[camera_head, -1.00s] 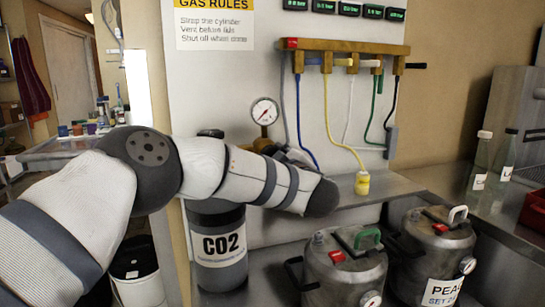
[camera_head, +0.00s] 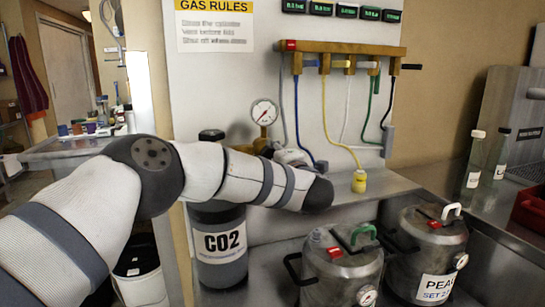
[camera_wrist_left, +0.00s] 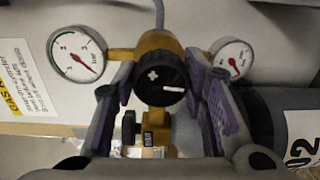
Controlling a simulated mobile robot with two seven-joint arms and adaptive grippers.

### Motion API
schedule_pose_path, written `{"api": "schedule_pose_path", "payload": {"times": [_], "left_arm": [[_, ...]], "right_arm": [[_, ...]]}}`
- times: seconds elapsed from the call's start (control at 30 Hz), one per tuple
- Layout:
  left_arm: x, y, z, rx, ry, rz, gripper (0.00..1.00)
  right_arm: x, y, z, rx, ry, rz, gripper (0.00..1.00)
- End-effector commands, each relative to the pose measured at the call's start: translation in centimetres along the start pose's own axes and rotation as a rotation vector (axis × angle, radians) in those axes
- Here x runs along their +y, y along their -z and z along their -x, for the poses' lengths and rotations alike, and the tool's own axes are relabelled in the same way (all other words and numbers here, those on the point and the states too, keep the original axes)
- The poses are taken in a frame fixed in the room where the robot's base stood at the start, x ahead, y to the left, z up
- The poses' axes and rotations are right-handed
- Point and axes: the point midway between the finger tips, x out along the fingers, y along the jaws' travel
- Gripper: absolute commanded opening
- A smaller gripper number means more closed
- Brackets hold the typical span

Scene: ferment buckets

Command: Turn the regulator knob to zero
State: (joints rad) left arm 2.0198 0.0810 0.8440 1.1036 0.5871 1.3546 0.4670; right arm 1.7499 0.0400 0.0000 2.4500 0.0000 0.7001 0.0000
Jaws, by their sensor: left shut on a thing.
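The black regulator knob (camera_wrist_left: 158,80) sits on a brass regulator body (camera_wrist_left: 157,42) in the left wrist view. It has a plus sign and a white mark pointing right. My left gripper (camera_wrist_left: 165,92) has its purple-padded fingers around the knob and is shut on it. One gauge (camera_wrist_left: 80,54) is left of the knob and a smaller gauge (camera_wrist_left: 232,60) is right of it. In the head view, a gauge (camera_head: 264,112) shows above my left forearm; the forearm hides the knob and most of the gripper. My right gripper is not in view.
The CO2 cylinder (camera_head: 220,262) stands below my left arm. A wall manifold (camera_head: 340,58) with hanging coloured hoses is right of the gauge. A yellow-capped fitting (camera_head: 359,182) hangs near the shelf. Two metal kegs, one of them this keg (camera_head: 342,272), stand at lower right.

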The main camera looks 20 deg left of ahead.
Motion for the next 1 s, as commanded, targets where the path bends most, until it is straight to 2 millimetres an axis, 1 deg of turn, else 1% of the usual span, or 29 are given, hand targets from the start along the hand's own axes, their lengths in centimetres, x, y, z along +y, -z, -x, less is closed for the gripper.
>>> {"api": "schedule_pose_path", "payload": {"times": [0.3,0.83,0.87,0.9,0.93,0.97,1.0], "left_arm": [[0.08,0.00,0.00,-0.004,-0.001,0.108,0.11],[0.04,0.00,-0.01,-0.005,-0.001,0.130,0.11],[0.04,0.00,-0.01,-0.005,-0.001,0.130,0.41],[0.04,0.00,-0.01,-0.004,-0.001,0.130,0.50],[0.04,0.00,-0.01,-0.004,0.000,0.130,0.57],[0.04,0.00,-0.01,-0.004,-0.001,0.130,0.59],[0.04,0.00,-0.01,-0.004,-0.001,0.129,0.59]], "right_arm": [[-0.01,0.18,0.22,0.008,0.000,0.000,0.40],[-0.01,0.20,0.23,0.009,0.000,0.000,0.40],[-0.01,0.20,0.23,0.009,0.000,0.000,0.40],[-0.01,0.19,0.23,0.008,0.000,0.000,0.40],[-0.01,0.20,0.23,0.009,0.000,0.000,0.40],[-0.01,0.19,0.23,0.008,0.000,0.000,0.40],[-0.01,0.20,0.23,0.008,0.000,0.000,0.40]]}}
